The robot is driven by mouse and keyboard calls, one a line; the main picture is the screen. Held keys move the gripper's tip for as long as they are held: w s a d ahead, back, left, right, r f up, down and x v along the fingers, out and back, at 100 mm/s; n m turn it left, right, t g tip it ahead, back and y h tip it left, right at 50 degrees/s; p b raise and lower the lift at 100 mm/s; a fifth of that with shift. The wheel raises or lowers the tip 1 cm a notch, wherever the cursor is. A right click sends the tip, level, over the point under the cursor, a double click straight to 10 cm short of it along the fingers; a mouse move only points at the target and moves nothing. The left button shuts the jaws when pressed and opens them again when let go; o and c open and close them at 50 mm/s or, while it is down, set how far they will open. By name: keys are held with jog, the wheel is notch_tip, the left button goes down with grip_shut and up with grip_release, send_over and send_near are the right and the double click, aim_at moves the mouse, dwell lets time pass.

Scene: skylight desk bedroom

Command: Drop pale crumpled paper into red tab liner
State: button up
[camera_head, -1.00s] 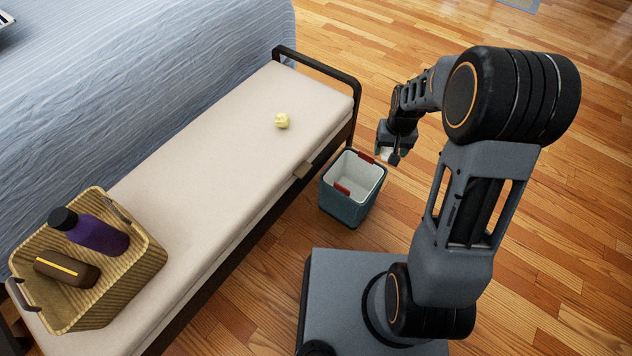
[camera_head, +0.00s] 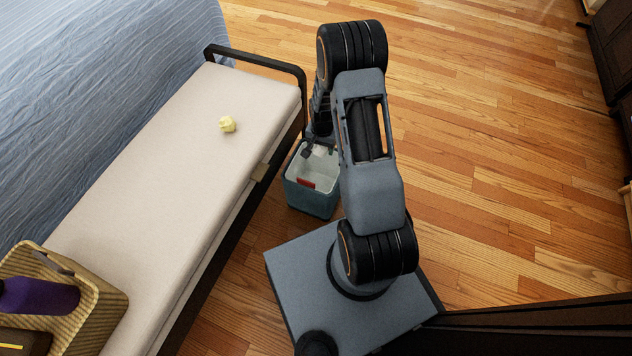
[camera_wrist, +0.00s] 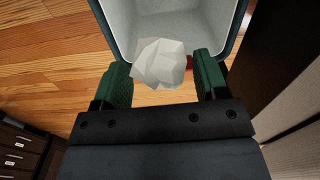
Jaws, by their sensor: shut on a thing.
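My gripper (camera_wrist: 163,76) is shut on the pale crumpled paper (camera_wrist: 159,63), a white faceted ball between the green finger pads. In the head view, my gripper (camera_head: 318,150) is at the far part of the bin's opening, the paper a small white patch. The bin (camera_head: 312,201) is teal with a pale liner (camera_head: 322,172) and a red tab (camera_head: 306,183) on the near side. In the wrist view, the bin (camera_wrist: 103,27) lies beyond the paper, which overlaps its closest rim; a bit of red (camera_wrist: 189,62) shows there. My arm hides the bin's right side.
A cushioned bench (camera_head: 150,170) stands left of the bin, with a yellow crumpled ball (camera_head: 227,124) on it. A woven basket (camera_head: 100,310) with a purple bottle (camera_head: 38,297) sits at its near end. Wooden floor (camera_head: 490,180) is open to the right; dark furniture stands at the right edge.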

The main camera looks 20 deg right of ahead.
notch_tip(320, 180, down, 6)
jog(key=b, duration=0.4)
jog(key=shift+d, duration=0.1)
jog(key=o, duration=1)
jog(key=shift+r, duration=0.1)
notch_tip(320, 180, up, 14)
jog(key=p, duration=0.5)
